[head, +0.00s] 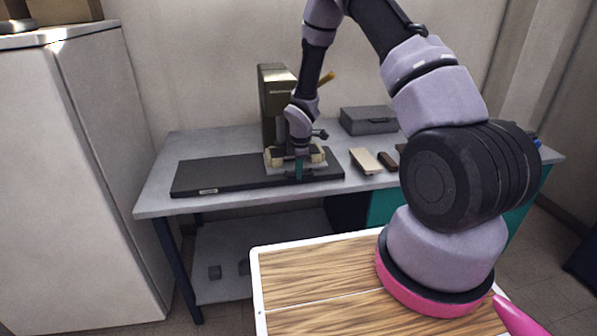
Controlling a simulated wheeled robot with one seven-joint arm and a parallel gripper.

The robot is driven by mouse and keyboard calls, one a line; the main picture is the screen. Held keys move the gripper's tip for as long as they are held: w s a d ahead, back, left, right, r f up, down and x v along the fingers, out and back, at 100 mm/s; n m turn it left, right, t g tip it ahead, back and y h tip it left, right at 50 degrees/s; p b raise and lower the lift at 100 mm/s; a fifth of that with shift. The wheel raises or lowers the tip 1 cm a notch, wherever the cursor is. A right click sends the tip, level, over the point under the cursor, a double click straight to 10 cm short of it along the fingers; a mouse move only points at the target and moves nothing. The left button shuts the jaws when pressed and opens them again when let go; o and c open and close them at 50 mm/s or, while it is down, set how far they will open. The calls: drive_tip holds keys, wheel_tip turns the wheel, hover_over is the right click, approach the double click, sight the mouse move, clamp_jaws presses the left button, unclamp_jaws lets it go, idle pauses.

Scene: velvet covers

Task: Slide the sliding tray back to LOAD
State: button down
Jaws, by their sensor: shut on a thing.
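The sliding tray (275,165) is a pale grey plate carrying cream blocks. It sits on a long dark base (225,175), toward the base's right part, in front of an olive press-like machine (274,95). My gripper (299,168) points down at the tray's front edge and is shut on it, at a small teal upright piece. The fingertips are small, and the exact grip is partly hidden by my wrist. A small pale label (208,191) is on the base's front left; its text is too small to read.
The base's left part is bare. On the grey table (155,200), a dark grey case (368,120) stands at the back, with a beige block (365,161) and a brown block (387,160) to the right. A tall pale cabinet (80,180) stands at left.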

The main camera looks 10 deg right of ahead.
sight(204, 188)
drive_tip(key=shift+a, duration=0.1)
idle(0.7)
drive_tip(key=a, duration=3.2)
drive_tip(key=shift+a, duration=0.15)
drive_tip(key=c, duration=0.8)
unclamp_jaws()
drive_tip(key=shift+a, duration=0.15)
drive_tip(key=shift+c, duration=0.2)
drive_tip(key=shift+r, duration=0.15)
wheel_tip(204, 188, up, 10)
drive_tip(key=s, duration=0.2)
drive_tip(key=shift+r, duration=0.2)
